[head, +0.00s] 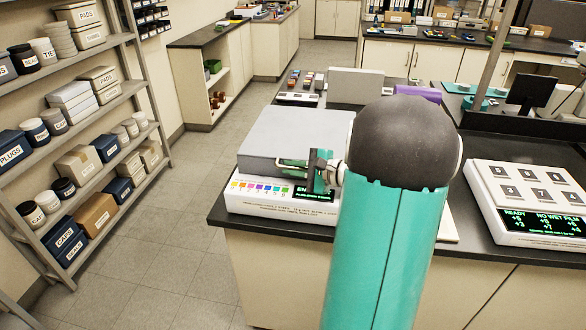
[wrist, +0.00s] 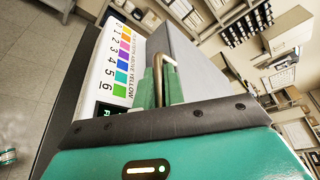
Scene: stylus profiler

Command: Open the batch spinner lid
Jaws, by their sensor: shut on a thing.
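The batch spinner is a low white machine (head: 245,203) on the dark counter, with a row of coloured numbered squares and a small lit display on its front. Its grey lid (head: 285,135) lies over the top and looks level and down. My gripper (head: 308,170) is at the lid's front edge, right of its middle. In the wrist view, my green fingers (wrist: 160,88) are shut on the metal lid handle (wrist: 166,66), beside the grey lid (wrist: 188,62). The coloured squares (wrist: 123,60) show at left. My arm hides the machine's right end.
A white device with numbered squares and a lit display (head: 530,200) stands to the right on the counter. A grey box (head: 355,87) and a purple object (head: 418,93) are behind the spinner. A stocked shelf rack (head: 85,130) is at left, with clear floor (head: 190,220) between.

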